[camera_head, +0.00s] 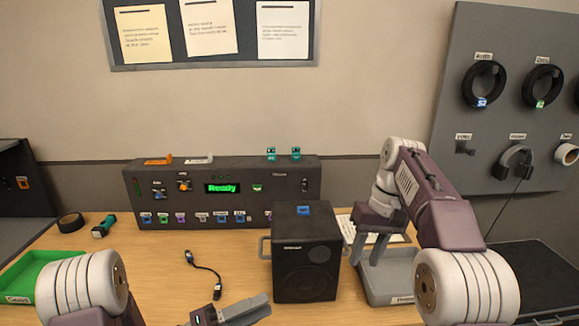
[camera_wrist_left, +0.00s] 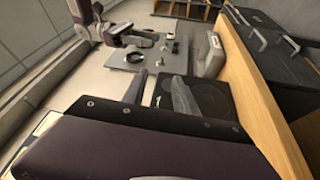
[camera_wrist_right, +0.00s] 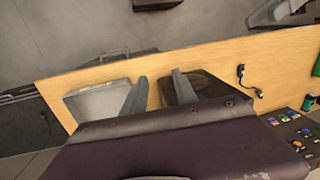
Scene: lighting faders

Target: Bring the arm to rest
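My right gripper (camera_head: 368,252) hangs fingers-down beside the right side of the black speaker (camera_head: 306,262), over the edge of the grey tray (camera_head: 378,289). Its two fingers are apart with nothing between them, as the right wrist view (camera_wrist_right: 160,88) also shows. My left gripper (camera_head: 235,312) is low at the bottom edge of the head view, partly cut off. In the left wrist view (camera_wrist_left: 167,95) its fingers are apart and empty. The dark control console (camera_head: 205,200) at the back of the table shows a green "Ready" display (camera_head: 222,188).
A green tray (camera_head: 45,272) is at the left. A tape roll (camera_head: 70,222), a green-and-black tool (camera_head: 103,226) and a short black cable (camera_head: 205,268) lie on the wooden table. A grey board (camera_head: 500,110) with coiled cables stands at the right.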

